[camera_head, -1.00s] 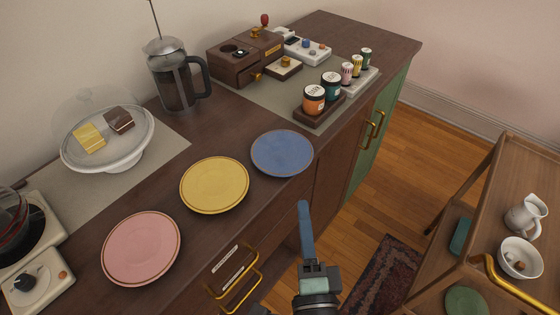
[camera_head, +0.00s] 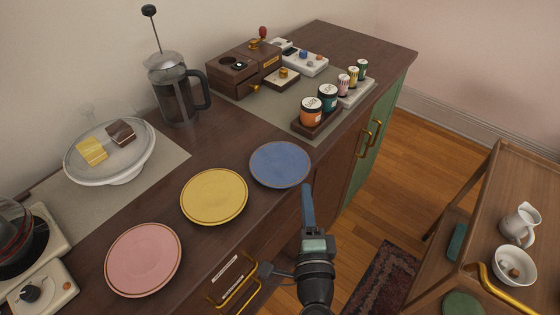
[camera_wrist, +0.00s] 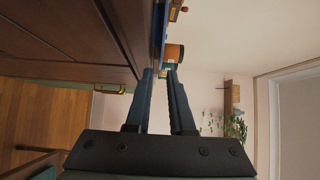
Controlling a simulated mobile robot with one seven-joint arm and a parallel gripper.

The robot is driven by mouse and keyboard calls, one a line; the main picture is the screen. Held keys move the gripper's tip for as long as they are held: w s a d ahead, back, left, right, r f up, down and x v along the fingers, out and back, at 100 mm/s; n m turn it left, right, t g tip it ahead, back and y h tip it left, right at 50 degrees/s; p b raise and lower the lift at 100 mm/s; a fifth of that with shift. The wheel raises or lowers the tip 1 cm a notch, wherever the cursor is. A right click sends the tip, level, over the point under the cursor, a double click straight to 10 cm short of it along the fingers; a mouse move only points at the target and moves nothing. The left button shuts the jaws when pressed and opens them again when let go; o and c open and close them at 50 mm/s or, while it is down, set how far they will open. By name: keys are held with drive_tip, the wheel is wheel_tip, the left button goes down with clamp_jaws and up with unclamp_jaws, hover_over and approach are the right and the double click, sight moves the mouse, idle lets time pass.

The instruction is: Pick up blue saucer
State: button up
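The blue saucer (camera_head: 280,164) lies flat near the front edge of the dark wooden cabinet top, right of the yellow plate. My gripper (camera_head: 307,188) is just off that edge, its fingertips beside the saucer's near right rim. In the wrist view the two fingers (camera_wrist: 161,75) stand apart with a gap between them. The saucer shows there edge-on as a thin blue strip (camera_wrist: 158,35), in line with the gap. I cannot tell whether the rim is between the fingertips or touching them.
The yellow plate (camera_head: 214,196) and pink plate (camera_head: 143,259) lie to the left. A tray (camera_head: 318,129) with orange and teal jars stands behind right. A French press (camera_head: 178,90) stands at the back. Gold handles (camera_head: 237,282) stick out below the edge. A cart (camera_head: 480,215) is at right.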

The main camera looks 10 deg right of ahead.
sight(304, 179)
drive_tip(key=x, duration=0.3)
drive_tip(key=shift+w, duration=0.15)
clamp_jaws()
idle(1.3)
